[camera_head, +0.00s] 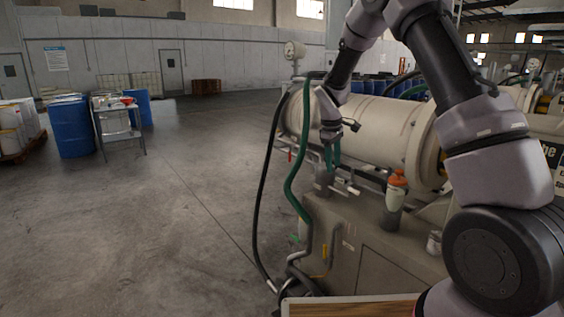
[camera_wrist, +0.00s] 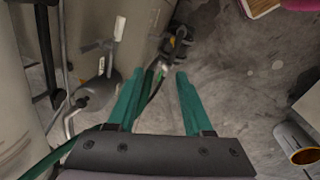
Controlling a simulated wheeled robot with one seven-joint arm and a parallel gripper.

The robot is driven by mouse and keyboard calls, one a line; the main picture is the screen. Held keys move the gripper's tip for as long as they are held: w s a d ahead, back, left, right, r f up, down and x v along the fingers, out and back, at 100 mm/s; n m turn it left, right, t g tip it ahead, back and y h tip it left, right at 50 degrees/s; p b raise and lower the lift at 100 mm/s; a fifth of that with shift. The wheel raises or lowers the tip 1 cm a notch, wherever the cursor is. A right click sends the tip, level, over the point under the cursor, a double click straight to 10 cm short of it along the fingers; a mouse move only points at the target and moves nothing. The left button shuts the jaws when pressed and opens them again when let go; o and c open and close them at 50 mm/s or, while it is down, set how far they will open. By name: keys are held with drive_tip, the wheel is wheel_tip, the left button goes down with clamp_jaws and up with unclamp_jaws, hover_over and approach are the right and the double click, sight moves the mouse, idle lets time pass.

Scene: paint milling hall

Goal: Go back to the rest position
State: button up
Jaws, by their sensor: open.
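My gripper (camera_head: 332,160) hangs fingers-down in front of the large cream mill cylinder (camera_head: 375,130), above the pipes and valves on its side. In the wrist view my gripper (camera_wrist: 160,73) shows two green fingers spread apart with nothing held between them. Beyond the fingertips are a dark pipe fitting (camera_wrist: 178,42) and the concrete floor. A valve with a white handle (camera_wrist: 119,29) is to the left of the fingers. I cannot tell whether the fingers touch any pipe.
A green hose (camera_head: 291,185) and a black hose (camera_head: 263,190) hang just left of my gripper. An orange-topped cylinder (camera_head: 395,200) stands on the machine's base. A small table (camera_head: 118,134) and blue drum (camera_head: 72,128) are at the left. The floor between is clear.

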drive_tip(key=s+d+r+m+t+y, duration=0.1)
drive_tip(key=s+d+r+m, duration=0.25)
drive_tip(key=s+r, duration=0.55)
drive_tip(key=s+d+r+m+t+y, duration=0.15)
drive_tip(key=s+r+m, duration=0.25)
drive_tip(key=s+r, duration=0.55)
drive_tip(key=s+d+r+m+t, duration=0.1)
drive_tip(key=s+r+m, duration=0.2)
drive_tip(key=s, duration=0.5)
drive_tip(key=s+d+r+m+t, duration=0.1)
drive_tip(key=s+r+m+t, duration=0.1)
drive_tip(key=s, duration=0.5)
drive_tip(key=shift+s+r+m+y, duration=0.4)
drive_tip(key=shift+r+m+y, duration=0.05)
drive_tip(key=shift+r+m, duration=0.3)
drive_tip(key=shift+a, duration=0.1)
